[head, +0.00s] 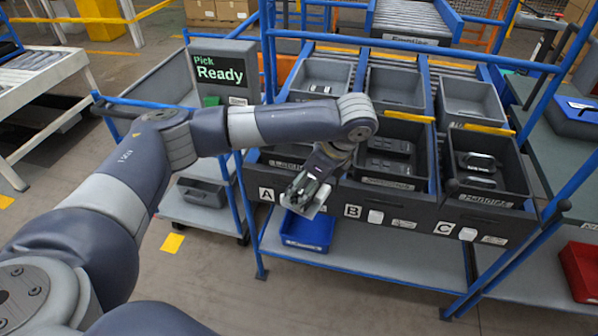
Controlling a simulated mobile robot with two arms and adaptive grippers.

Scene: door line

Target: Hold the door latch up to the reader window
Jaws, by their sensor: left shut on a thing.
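My left gripper (312,197) is in front of the rack's label rail, just right of the A label (266,194). It points down and is shut on a small light grey piece, probably the door latch (319,207); the fingers cover part of it. Any such window by A is hidden behind my gripper, so I cannot tell whether the piece touches or faces one. The display (221,72) reads "Pick Ready". My right gripper is not in view.
A blue bin (308,232) sits on the lower shelf (380,259) below my gripper. Blue uprights frame the rack. A red bin (580,268) is at far right.

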